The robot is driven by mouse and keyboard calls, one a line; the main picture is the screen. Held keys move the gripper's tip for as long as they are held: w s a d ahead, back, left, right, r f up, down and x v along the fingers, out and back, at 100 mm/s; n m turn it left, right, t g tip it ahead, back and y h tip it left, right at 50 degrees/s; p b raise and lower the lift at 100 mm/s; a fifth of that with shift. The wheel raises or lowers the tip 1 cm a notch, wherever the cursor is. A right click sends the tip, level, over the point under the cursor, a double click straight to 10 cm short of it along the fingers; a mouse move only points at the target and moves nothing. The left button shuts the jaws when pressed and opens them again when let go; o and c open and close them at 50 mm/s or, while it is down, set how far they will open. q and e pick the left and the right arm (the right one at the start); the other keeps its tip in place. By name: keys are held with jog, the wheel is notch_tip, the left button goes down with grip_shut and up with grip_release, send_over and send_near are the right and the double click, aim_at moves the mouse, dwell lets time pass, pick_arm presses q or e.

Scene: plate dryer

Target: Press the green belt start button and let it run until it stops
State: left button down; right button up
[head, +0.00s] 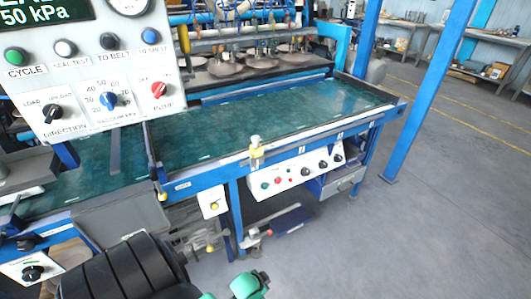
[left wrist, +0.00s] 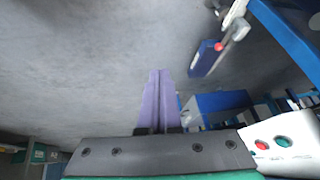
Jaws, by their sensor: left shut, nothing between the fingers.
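The white control box (head: 295,176) hangs under the front rail of the belt table. Its green button (head: 264,185) is at the left end, beside a red button (head: 277,180) and several black knobs. In the left wrist view the green button (left wrist: 282,141) and red button (left wrist: 262,145) show at the lower right. My left gripper (head: 262,277) is at the bottom of the head view, below the box and apart from it. Its purple fingers (left wrist: 157,100) are shut and empty, with the buttons to their right in the wrist view. My right gripper is not in view.
The green belt (head: 270,110) lies between blue rails. A grey panel (head: 95,75) at upper left carries a separate green CYCLE button (head: 14,57) and other knobs.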

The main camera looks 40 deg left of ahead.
pick_arm(q)
jog(key=w+a+r+t+y+b, duration=0.1)
jog(key=w+a+t+b, duration=0.15)
jog(key=w, duration=0.35)
jog(key=w+a+r+t+b, duration=0.1)
jog(key=w+b, duration=0.2)
jog(key=w, duration=0.3)
jog(key=w+a+r+n+t+y+b, duration=0.3)
jog(key=w+a+r+b, duration=0.7)
jog(key=r, duration=0.4)
jog(key=w+a+t+y, duration=0.1)
jog(key=a+y, duration=0.1)
jog(key=shift+a+r+n+b, duration=0.3)
jog(key=shift+a+b, duration=0.05)
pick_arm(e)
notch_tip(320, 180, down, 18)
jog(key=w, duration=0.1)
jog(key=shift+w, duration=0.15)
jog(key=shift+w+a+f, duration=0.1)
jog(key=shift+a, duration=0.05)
